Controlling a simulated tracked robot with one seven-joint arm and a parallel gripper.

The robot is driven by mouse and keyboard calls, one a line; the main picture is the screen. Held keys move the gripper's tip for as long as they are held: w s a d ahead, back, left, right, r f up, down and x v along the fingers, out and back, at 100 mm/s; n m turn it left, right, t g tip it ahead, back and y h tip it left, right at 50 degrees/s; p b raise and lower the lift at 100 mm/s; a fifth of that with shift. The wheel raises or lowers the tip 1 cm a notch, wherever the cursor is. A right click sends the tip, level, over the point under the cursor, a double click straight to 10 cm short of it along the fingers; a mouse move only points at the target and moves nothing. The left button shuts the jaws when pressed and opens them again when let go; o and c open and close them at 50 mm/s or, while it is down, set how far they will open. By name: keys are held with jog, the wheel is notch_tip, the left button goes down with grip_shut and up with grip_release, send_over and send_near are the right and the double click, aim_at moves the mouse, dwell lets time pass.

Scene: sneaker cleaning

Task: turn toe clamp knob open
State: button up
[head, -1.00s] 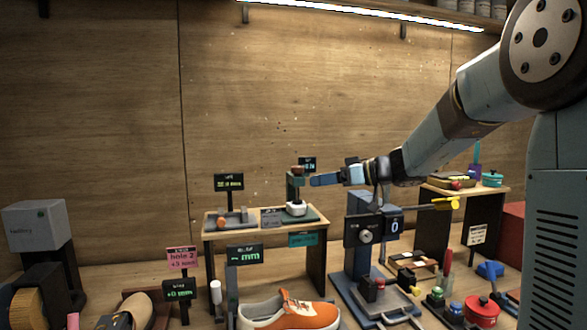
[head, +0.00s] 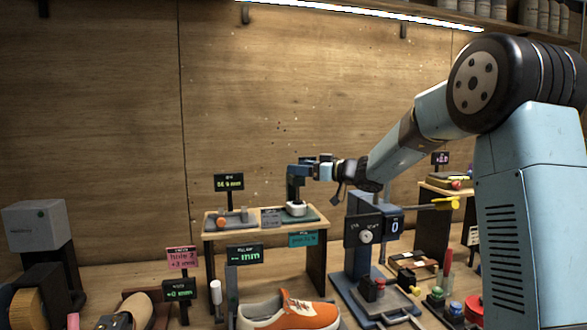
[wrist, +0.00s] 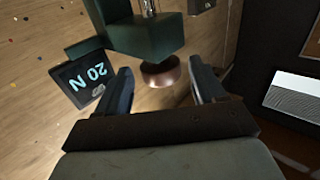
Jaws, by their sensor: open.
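The toe clamp knob (wrist: 160,75) is a round reddish-brown piece on a dark green clamp body (wrist: 133,36). It shows in the wrist view between the two fingers of my gripper (wrist: 160,90), with a gap on each side. My gripper is open, and its fingers are not closed on the knob. In the head view my gripper (head: 297,171) is at the top of the clamp post and hides the knob. The white foot-shaped piece (head: 296,209) of the clamp sits below on a small raised bench (head: 240,231).
A dark display reading 20 N (wrist: 83,80) stands close beside one finger. An orange sneaker (head: 300,316) lies in front of the bench. A blue-grey stand with a dial (head: 366,237) rises to the right.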

jog(key=shift+x, duration=1.7)
jog(key=shift+c, duration=0.3)
jog(key=shift+d, duration=0.15)
jog(key=c, duration=0.9)
